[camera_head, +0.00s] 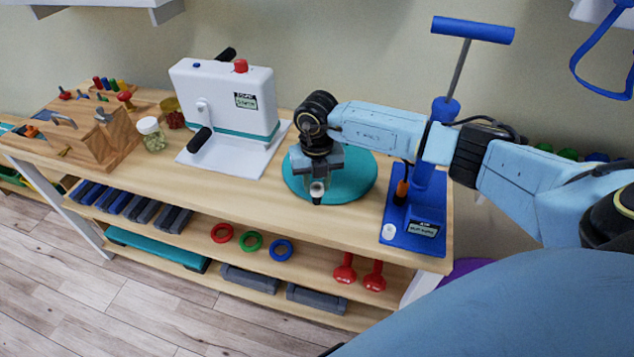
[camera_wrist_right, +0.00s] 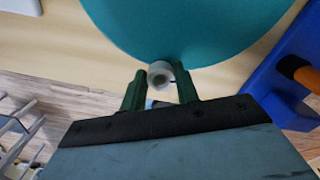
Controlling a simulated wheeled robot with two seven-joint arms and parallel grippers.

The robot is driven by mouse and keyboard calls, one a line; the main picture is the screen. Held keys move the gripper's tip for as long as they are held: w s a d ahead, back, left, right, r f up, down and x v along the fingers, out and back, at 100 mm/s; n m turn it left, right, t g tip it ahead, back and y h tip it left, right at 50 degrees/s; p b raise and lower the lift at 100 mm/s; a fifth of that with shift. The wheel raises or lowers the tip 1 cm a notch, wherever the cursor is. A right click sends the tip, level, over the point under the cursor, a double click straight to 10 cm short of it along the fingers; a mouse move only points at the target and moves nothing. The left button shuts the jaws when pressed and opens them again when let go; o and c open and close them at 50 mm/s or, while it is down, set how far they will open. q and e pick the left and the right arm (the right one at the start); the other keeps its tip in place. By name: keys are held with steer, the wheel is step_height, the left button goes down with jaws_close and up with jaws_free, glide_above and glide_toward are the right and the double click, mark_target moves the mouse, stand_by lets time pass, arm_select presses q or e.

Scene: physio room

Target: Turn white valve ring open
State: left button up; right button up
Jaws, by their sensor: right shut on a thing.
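The white valve ring (camera_head: 316,188) is at the front edge of the teal disc (camera_head: 362,184) on the wooden bench. In the right wrist view the ring (camera_wrist_right: 159,70) shows between two dark green fingers. My right gripper (camera_head: 316,198) points down at the disc's front edge and is shut on the ring; it fills the gap between the fingertips in the right wrist view (camera_wrist_right: 160,88). The head view shows only a small part of the ring, as the gripper covers the rest. My left gripper is not in view.
The blue pump (camera_head: 425,195) with its tall handle stands right of the disc, close under my right forearm. A white crank machine (camera_head: 225,100) stands to the left. A jar (camera_head: 151,132) and wooden peg block (camera_head: 90,140) are farther left. The bench front between is clear.

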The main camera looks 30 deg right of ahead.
steer(key=shift+n, duration=0.6)
steer(key=o, duration=1)
steer(key=shift+c, duration=0.2)
step_height(320, 180, up, 14)
steer(key=shift+f, duration=0.25)
